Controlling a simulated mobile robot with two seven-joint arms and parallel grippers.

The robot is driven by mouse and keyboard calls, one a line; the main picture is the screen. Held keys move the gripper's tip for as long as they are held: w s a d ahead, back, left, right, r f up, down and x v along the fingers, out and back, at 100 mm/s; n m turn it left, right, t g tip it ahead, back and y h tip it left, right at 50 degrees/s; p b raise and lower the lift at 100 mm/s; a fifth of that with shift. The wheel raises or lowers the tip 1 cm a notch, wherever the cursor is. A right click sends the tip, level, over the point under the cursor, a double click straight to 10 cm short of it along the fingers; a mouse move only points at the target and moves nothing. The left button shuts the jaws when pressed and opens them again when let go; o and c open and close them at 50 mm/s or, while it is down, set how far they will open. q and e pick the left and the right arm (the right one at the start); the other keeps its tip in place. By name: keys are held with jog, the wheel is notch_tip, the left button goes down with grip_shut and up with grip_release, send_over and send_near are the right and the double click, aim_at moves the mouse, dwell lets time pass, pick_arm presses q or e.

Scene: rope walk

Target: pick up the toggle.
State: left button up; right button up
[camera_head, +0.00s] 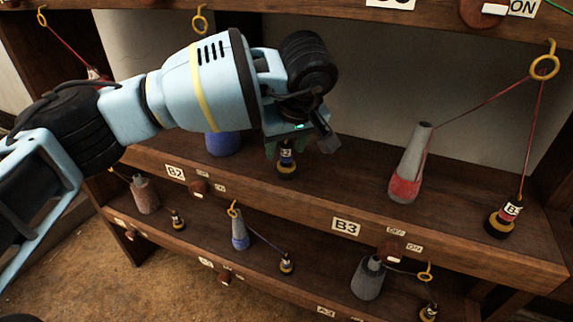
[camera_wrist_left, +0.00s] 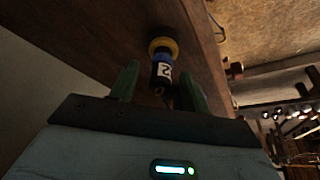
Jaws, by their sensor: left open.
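A small upright toggle (camera_head: 287,168) with a dark body, a blue band, a white label and a yellow and black base stands on the middle shelf. It also shows in the left wrist view (camera_wrist_left: 161,68), with a "2" on its label. Several similar pieces stand on the shelves, and the task's words do not say which one is meant. My left gripper (camera_head: 287,149) is directly above this one, open, its green fingers on either side of the toggle's top in the wrist view (camera_wrist_left: 157,84). I cannot tell whether they touch it. My right gripper is not in view.
A blue-based piece (camera_head: 222,143) stands left of the gripper, partly hidden by my arm. A grey and red cone (camera_head: 408,170) and a red-labelled toggle (camera_head: 503,216) stand to the right, strung to a yellow ring (camera_head: 545,67). The shelf between gripper and cone is clear.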

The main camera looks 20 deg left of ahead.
pick_arm(q)
grip_shut()
jog(key=shift+r, duration=0.1)
jog(key=shift+r, duration=0.85)
jog(key=s+d+p, duration=0.1)
jog(key=s+d, duration=1.1)
jog(key=s, duration=0.1)
jog(key=shift+d+f, duration=0.15)
jog(key=shift+s+p, duration=0.15)
jog(key=shift+p, duration=0.2)
